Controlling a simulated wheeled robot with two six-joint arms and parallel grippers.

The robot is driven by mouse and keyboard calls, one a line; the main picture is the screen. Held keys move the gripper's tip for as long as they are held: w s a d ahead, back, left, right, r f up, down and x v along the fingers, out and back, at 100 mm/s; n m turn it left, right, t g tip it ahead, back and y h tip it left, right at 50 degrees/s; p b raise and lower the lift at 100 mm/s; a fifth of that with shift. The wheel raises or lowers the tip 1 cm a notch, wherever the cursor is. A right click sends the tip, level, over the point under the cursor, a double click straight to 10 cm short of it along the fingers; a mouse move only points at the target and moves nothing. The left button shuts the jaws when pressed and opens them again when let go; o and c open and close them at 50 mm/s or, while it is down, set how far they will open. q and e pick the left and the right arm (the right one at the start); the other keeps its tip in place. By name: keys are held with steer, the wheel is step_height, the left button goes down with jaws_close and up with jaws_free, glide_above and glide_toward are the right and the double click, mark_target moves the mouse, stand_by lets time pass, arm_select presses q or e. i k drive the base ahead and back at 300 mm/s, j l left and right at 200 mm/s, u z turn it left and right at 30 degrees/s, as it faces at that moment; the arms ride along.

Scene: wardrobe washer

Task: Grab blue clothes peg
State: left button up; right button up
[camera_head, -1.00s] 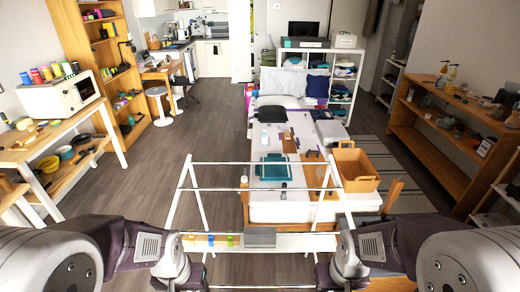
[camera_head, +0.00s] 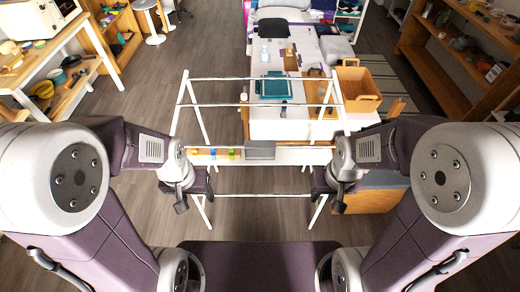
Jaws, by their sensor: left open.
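A small blue clothes peg (camera_head: 213,153) lies on a narrow white shelf (camera_head: 293,156) behind the white drying rack (camera_head: 262,78)'s lower bars. A yellow-orange item (camera_head: 194,152) is to its left and a green item (camera_head: 232,153) to its right; both are small, and their details are hard to make out. My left gripper (camera_head: 195,204) is open and empty, pointing down, nearer to me than the peg and a little to its left. My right gripper (camera_head: 329,203) hangs near the rack's right side, far from the peg. It looks open and empty.
A grey box (camera_head: 260,150) stands on the shelf right of the green item. A wooden table (camera_head: 62,60) stands at the left. The floor (camera_head: 130,95) between is clear.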

mark_target(213, 151)
steer(key=j, duration=0.7)
steer(key=k+j, duration=0.1)
steer(key=j, duration=1.35)
steer(key=k+z, duration=0.05)
